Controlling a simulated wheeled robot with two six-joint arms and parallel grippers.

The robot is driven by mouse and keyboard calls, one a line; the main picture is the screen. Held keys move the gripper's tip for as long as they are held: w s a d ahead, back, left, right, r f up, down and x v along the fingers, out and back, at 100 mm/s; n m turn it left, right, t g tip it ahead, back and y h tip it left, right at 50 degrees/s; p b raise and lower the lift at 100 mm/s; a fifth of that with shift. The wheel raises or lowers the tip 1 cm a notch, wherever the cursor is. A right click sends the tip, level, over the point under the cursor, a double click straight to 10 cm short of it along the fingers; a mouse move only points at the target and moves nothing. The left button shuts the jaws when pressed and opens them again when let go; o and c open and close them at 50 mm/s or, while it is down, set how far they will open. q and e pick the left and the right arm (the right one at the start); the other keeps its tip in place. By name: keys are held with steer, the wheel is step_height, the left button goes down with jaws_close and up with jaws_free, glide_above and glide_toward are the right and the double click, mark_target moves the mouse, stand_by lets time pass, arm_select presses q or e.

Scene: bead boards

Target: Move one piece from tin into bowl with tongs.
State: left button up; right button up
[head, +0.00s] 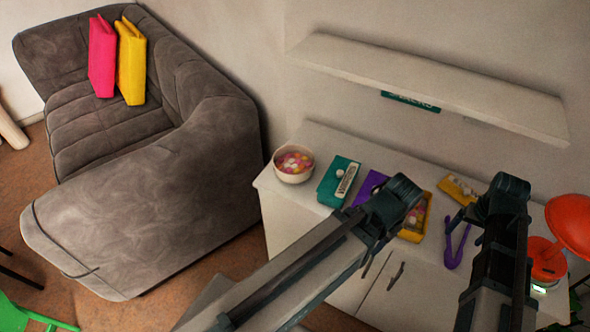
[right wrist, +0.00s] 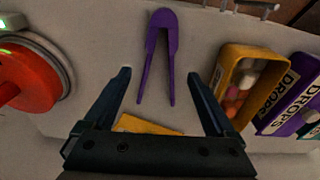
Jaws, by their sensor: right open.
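The purple tongs (head: 457,246) lie flat on the white cabinet top. In the right wrist view the tongs (right wrist: 164,24) lie with their legs spread toward me, between my open fingers in the picture; no contact shows. My right gripper (right wrist: 158,74) is open and empty; in the head view it (head: 490,212) hangs over the cabinet by the tongs. The open yellow tin (head: 427,206) holds several coloured pieces and shows right of my fingers in the wrist view (right wrist: 225,82). The pale bowl (head: 293,177) holds colourful pieces at the left end. My left gripper (head: 385,222) partly covers the tins; its fingers are unclear.
A teal tin (head: 331,183) and a purple tin (head: 364,187) stand between bowl and yellow tin. A yellow lid-like piece (head: 455,187) lies behind the tongs. A red device (head: 545,262) stands at right. A shelf (head: 430,75) overhangs the back. A sofa (head: 150,215) is left.

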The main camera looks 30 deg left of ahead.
mark_target(457, 243)
steer(key=f+b, duration=0.1)
steer(key=f, duration=0.1)
steer(key=f+b, duration=0.4)
steer(key=shift+w, duration=0.3)
steer(key=shift+r, duration=0.1)
steer(key=c, duration=0.7)
step_height(457, 243, up, 12)
steer(key=p, duration=1.2)
